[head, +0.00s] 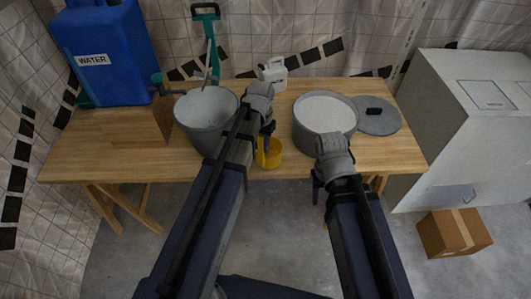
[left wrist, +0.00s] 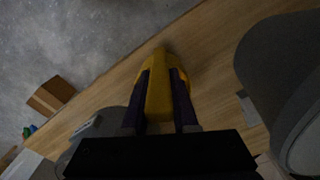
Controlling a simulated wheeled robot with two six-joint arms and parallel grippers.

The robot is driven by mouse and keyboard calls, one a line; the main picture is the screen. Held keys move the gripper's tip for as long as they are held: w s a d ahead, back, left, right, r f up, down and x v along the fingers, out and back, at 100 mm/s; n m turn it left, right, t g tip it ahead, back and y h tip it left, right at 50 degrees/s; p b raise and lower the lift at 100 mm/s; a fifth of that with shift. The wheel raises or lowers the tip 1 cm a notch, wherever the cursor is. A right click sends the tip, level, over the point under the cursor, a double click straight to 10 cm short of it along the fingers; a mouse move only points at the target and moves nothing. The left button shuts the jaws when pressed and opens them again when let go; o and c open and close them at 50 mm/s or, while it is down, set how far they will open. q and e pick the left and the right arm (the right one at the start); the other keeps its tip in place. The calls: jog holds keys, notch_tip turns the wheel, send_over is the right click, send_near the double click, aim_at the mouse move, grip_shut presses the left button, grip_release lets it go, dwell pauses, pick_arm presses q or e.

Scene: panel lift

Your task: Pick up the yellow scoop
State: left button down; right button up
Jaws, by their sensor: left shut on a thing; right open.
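The yellow scoop (head: 270,154) is near the front edge of the wooden table, between the grey bucket and the grey pot. My left gripper (head: 266,138) is at the scoop, and its own arm partly covers it in the head view. In the left wrist view the yellow scoop (left wrist: 159,98) lies between the two dark fingers of my left gripper (left wrist: 160,100), which are shut on it. I cannot tell whether the scoop touches the table. My right gripper (head: 318,188) is open at the table's front edge, below the pot, mostly hidden by its arm.
The grey bucket (head: 196,122) stands left of the scoop. The pot (head: 312,141) with white contents stands right, its lid (head: 377,122) beside it. A blue water container (head: 110,60), a white jug (head: 272,72) and the table (head: 85,160) also show. A cardboard box (head: 453,233) is on the floor.

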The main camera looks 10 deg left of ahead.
pick_arm(q)
notch_tip(320, 180, up, 10)
jog(key=p, duration=1)
jog(key=shift+r, duration=0.1)
dwell(0.4)
